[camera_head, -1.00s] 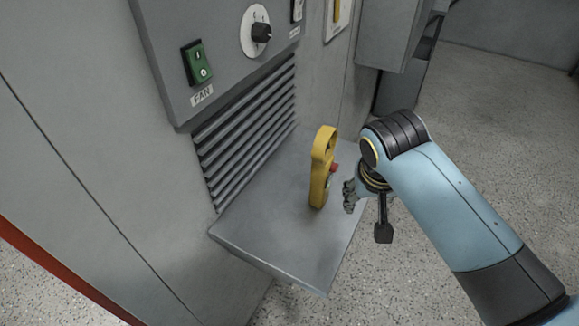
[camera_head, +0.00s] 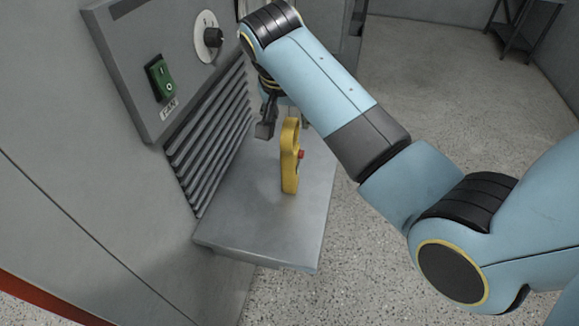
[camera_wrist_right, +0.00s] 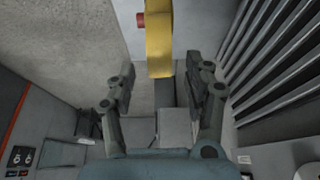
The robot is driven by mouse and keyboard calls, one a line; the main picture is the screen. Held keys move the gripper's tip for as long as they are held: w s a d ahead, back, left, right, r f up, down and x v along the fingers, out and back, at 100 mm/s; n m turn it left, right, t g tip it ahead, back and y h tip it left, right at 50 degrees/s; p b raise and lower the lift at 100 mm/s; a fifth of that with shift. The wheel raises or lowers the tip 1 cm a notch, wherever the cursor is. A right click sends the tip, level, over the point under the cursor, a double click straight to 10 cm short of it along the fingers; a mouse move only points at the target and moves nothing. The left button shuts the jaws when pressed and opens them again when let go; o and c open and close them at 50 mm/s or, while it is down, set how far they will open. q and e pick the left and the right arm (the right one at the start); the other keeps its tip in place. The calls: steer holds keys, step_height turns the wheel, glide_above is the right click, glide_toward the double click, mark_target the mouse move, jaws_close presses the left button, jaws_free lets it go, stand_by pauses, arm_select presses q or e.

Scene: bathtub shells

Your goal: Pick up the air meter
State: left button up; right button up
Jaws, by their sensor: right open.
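The yellow air meter (camera_head: 289,165) stands upright on the grey metal shelf (camera_head: 250,235), with a red button on its right side. In the right wrist view the air meter (camera_wrist_right: 159,40) comes down from the top edge, its near end level with the gap between the fingertips. My right gripper (camera_wrist_right: 161,78) is open and empty, one finger to each side of that gap. In the head view my right arm hides most of this gripper, just beyond the meter's top. My left gripper is not in view.
A grey cabinet wall with louvred slats (camera_head: 212,150) rises left of the shelf. Above is a panel with a green fan switch (camera_head: 160,78) and a black knob (camera_head: 212,38). The speckled floor on the right is open, with a dark stand (camera_head: 520,28) at the back.

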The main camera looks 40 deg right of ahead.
mark_target(290, 159)
steer(key=p+x, duration=0.1)
steer(key=x, duration=0.6)
steer(key=shift+r, duration=0.1)
steer(key=shift+c, duration=0.3)
jaws_close()
